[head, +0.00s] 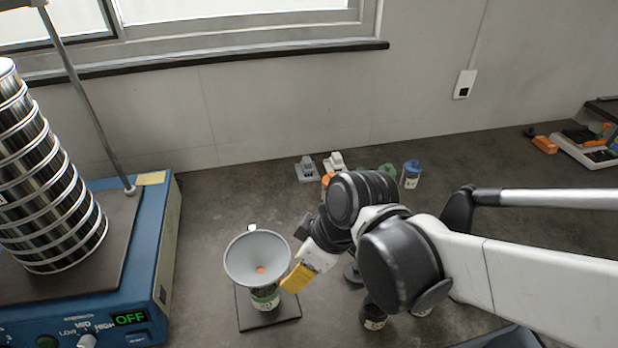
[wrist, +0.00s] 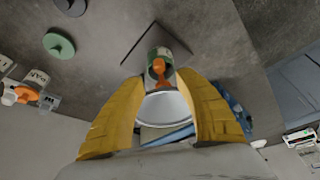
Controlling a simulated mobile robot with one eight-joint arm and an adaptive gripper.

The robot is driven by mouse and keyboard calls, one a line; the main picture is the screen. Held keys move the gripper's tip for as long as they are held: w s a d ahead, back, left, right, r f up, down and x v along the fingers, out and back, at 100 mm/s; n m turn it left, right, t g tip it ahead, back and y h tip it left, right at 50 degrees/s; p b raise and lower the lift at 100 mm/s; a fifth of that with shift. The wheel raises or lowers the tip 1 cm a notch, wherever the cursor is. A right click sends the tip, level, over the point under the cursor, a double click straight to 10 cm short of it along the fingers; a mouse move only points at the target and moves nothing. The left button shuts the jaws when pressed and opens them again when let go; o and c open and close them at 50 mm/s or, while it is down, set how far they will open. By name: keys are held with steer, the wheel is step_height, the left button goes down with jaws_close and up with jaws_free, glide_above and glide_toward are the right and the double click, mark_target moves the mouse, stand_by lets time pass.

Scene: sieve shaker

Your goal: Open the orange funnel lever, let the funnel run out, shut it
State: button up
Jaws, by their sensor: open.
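A grey funnel (head: 250,252) stands over a jar with a green label (head: 265,299) on a dark base plate (head: 284,310). A small orange spot shows at the bottom of the funnel's bowl. In the wrist view the orange lever (wrist: 158,71) sits at the funnel outlet, in front of the jar (wrist: 164,53). The pale funnel rim (wrist: 165,108) shows below it. My gripper (head: 295,279) is at the funnel's right side. Its yellow fingers are open in the wrist view (wrist: 157,84), one on each side of the lever. I cannot tell whether they touch it.
The blue sieve shaker (head: 160,250) with its tall sieve stack (head: 45,190) is at the left; its display reads OFF. Dark jars (head: 373,317) stand under my arm. A blue-capped bottle (head: 411,174) and small grey items (head: 306,170) are behind.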

steer(key=v, duration=0.5)
stand_by(0.4)
